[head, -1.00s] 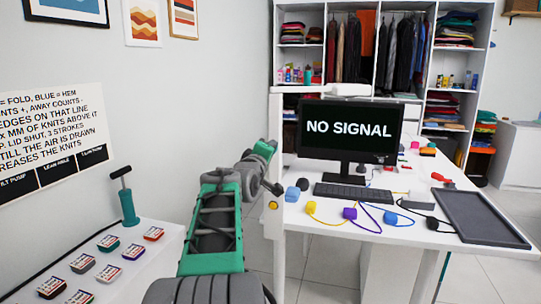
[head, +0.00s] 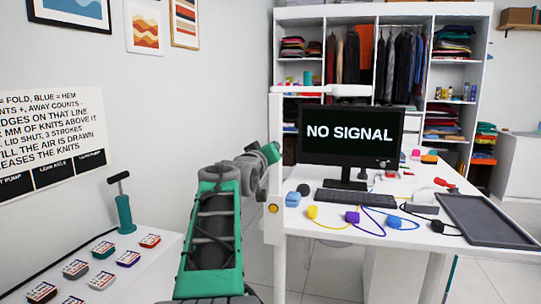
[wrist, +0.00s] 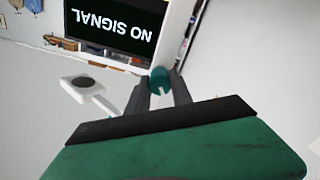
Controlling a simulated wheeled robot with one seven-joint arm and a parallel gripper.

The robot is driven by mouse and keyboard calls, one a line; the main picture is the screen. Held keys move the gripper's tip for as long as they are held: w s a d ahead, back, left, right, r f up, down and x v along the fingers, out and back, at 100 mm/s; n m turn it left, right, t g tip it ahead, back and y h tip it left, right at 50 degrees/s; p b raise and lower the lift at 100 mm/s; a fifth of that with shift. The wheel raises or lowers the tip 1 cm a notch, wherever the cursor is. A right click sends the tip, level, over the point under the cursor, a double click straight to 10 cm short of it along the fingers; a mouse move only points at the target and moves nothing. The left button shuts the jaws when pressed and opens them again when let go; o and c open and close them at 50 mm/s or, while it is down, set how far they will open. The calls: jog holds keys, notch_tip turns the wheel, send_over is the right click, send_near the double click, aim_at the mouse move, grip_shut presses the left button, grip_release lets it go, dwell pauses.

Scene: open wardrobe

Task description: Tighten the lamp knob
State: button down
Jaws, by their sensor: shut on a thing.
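The lamp is a white upright post (head: 274,165) at the desk's left front, with a white arm (head: 318,90) reaching right above the monitor. In the wrist view, the lamp knob (wrist: 160,80) is a small teal round piece next to the white post. My gripper (wrist: 161,88) is shut on the knob, with one dark finger on each side of it. In the head view the fingers and the knob are hidden around the post. A white piece with a dark disc (wrist: 82,83), perhaps the lamp's head, shows left of my gripper.
A monitor (head: 352,135) reading "NO SIGNAL" and a keyboard (head: 356,197) stand on the white desk. Coloured pieces with cords lie at its front, and a dark tray (head: 487,222) at its right. A side table at left holds a teal pump (head: 124,212) and several labelled tins.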

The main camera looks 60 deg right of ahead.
jog(key=m+b, duration=0.2)
jog(key=m, duration=0.1)
jog(key=shift+m, duration=0.3)
jog(key=shift+r+m+b, duration=0.1)
jog(key=shift+m+b, duration=0.2)
jog(key=shift+m, duration=0.2)
jog(key=c, duration=1.1)
grip_release()
jog(key=shift+o, duration=0.2)
jog(key=shift+c, duration=0.3)
